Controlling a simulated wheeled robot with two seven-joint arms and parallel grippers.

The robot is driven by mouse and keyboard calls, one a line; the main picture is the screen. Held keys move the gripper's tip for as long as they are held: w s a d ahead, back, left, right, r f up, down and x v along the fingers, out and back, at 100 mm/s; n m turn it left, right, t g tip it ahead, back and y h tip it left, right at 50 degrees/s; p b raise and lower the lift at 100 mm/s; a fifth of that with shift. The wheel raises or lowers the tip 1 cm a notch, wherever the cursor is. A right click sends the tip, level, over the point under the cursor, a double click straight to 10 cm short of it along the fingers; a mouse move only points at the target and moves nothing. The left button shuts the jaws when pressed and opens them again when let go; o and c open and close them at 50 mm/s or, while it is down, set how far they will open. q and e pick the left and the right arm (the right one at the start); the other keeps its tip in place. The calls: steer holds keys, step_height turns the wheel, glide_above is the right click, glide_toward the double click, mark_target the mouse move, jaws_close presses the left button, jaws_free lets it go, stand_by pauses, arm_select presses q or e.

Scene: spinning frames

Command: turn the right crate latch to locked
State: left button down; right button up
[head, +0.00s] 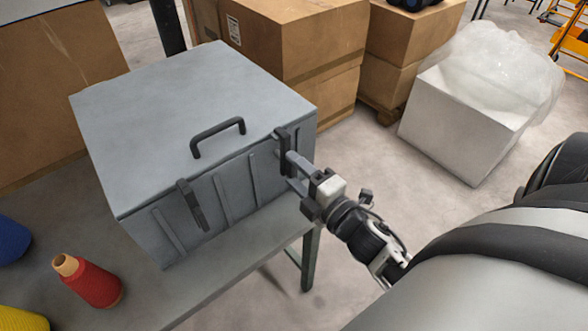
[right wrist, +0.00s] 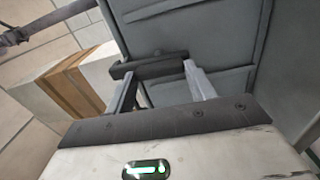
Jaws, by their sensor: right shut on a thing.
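The grey crate (head: 170,110) stands closed on a table, with a dark handle (head: 217,137) on its lid. The right crate latch (head: 281,137) is a dark piece at the right end of the crate's front, near the lid edge. My right gripper (head: 290,165) reaches it from the right and is shut on it; its fingers partly cover the latch. In the right wrist view the dark latch bar (right wrist: 150,65) lies across between the two fingertips (right wrist: 158,72). The left latch (head: 192,205) hangs down the crate's front. My left gripper is out of view.
The grey table (head: 240,270) holds a red cone spool (head: 95,283), a blue one (head: 12,240) and a yellow one (head: 20,318) at left. Cardboard boxes (head: 300,40) stand behind. A white box (head: 455,125) with clear wrap stands on open floor at right.

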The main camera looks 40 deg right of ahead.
steer(key=shift+n, duration=0.3)
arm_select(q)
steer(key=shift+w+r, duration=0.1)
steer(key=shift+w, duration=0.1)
arm_select(e)
steer(key=o, duration=1.4)
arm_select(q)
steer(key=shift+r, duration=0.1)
arm_select(e)
steer(key=shift+s+f, duration=0.1)
steer(key=shift+s, duration=0.15)
arm_select(q)
steer(key=b, duration=0.1)
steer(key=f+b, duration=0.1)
steer(key=b, duration=0.1)
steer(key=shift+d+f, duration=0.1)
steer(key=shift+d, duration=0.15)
arm_select(e)
steer(key=s+d, duration=0.1)
steer(key=s, duration=1.4)
steer(key=shift+s, duration=0.2)
